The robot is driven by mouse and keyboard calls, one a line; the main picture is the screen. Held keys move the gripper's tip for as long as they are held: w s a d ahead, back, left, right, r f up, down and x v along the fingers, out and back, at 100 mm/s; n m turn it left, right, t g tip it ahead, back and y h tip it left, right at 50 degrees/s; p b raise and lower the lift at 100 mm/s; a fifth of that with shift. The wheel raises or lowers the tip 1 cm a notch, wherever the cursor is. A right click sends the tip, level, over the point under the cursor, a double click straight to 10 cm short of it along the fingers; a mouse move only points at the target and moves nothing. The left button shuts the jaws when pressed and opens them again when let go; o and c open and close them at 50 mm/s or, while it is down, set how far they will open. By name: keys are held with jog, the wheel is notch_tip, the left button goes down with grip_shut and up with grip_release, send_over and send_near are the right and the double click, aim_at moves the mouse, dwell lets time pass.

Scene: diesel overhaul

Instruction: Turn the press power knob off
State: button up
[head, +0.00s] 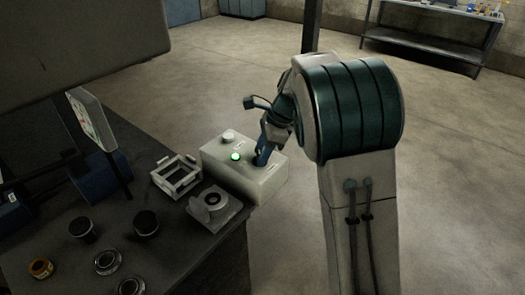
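A pale control box (264,187) sits at the right edge of the dark table. On its top are a round whitish knob (228,136) towards the back left and a lit green lamp (236,156) in the middle. My gripper (262,157) points down at the right part of the box top, to the right of the lamp. Its fingertips are at or just above the surface; I cannot tell whether they touch. What lies under the fingers is hidden, so a second knob there cannot be made out. Whether the fingers are open or shut does not show.
A pale square frame (177,176) and a grey block with a round hole (213,205) stand close left of the box. Dark cylinders (146,223) and rings (107,262) lie further left. A tilted panel (92,118) stands behind.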

jog(key=shift+r+n+p, duration=0.1)
jog(key=shift+n+p, duration=0.2)
jog(key=shift+p, duration=0.1)
jog(key=n+g+p, duration=0.1)
jog(key=n+p, duration=0.1)
jog(key=shift+w+r+n+p, duration=0.1)
jog(key=shift+r+n+p, duration=0.05)
jog(key=shift+n+p, duration=0.25)
jog(key=n+g+p, duration=0.1)
jog(key=n+p, duration=0.1)
jog(key=n+g+h+p, duration=0.1)
jog(key=n, duration=0.2)
jog(key=shift+w+a+h+p, duration=0.1)
jog(key=shift+h+p, duration=0.2)
jog(key=shift+p, duration=0.1)
jog(key=n+p, duration=0.1)
jog(key=n, duration=0.1)
jog(key=n+h+p, duration=0.1)
jog(key=n, duration=0.2)
jog(key=shift+a+g+h, duration=0.1)
jog(key=shift+g+h, duration=0.2)
jog(key=shift+g, duration=0.1)
jog(key=shift+a+f+n+h+p, duration=0.1)
jog(key=shift+n+h+p, duration=0.3)
jog(key=shift+n, duration=0.75)
jog(key=shift+a+f+n+h+p, duration=0.1)
jog(key=shift+n+h+p, duration=0.25)
jog(key=shift+n, duration=0.8)
jog(key=o, duration=1)
